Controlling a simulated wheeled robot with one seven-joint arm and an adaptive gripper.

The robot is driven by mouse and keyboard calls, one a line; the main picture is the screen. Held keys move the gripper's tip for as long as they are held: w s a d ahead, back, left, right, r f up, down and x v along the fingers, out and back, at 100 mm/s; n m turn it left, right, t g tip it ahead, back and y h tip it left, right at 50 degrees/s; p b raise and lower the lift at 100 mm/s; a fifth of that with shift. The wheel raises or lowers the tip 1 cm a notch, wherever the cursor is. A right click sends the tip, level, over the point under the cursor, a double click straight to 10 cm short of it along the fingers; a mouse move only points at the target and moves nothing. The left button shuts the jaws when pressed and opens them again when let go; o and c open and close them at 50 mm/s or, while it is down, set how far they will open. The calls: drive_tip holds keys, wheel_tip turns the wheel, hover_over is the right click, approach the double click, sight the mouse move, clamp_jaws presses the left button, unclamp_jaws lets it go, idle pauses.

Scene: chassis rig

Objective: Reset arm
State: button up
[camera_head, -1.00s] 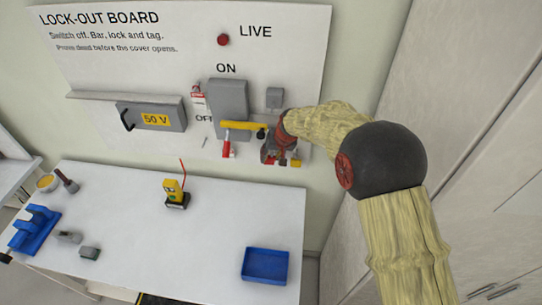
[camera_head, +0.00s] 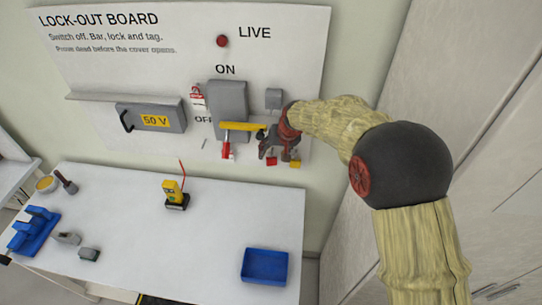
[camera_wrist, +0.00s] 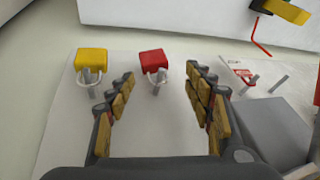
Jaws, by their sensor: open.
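My gripper (camera_head: 272,150) is at the lower right of the white lock-out board (camera_head: 120,60), seen in the head view. In the wrist view my gripper (camera_wrist: 160,95) is open, with nothing between its fingers. A red padlock (camera_wrist: 152,62) and a yellow padlock (camera_wrist: 89,62) hang on pegs beyond the fingertips, apart from them. In the head view the red padlock (camera_head: 271,161) and yellow padlock (camera_head: 295,164) show just below my gripper.
The white table (camera_head: 215,220) below holds a yellow tester (camera_head: 174,192), a blue tray (camera_head: 265,266), a blue holder (camera_head: 32,230) and small grey blocks. A grey 50 V cover (camera_head: 152,117) and a red lamp (camera_head: 222,41) are on the board. Cabinets stand right.

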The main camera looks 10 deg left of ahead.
drive_tip(key=shift+v, duration=1.5)
drive_tip(key=s+d+f+g, duration=0.2)
drive_tip(key=s+d+f, duration=0.1)
drive_tip(key=s, duration=0.4)
drive_tip(key=s+d+r+m+t+h+b, duration=0.1)
drive_tip(key=s+d+b, duration=0.3)
drive_tip(key=s+d, duration=0.5)
drive_tip(key=s+d+r+m+t+h+b, duration=0.1)
drive_tip(key=s+d+r+b, duration=0.2)
drive_tip(key=s+d, duration=0.6)
drive_tip(key=s+d+r+m+t+h+b, duration=0.1)
drive_tip(key=s+d+r+t+b, duration=0.1)
drive_tip(key=s+d+b, duration=0.4)
drive_tip(key=shift+s+d+r, duration=0.6)
drive_tip(key=shift+s+d, duration=1.15)
drive_tip(key=shift+s, duration=0.9)
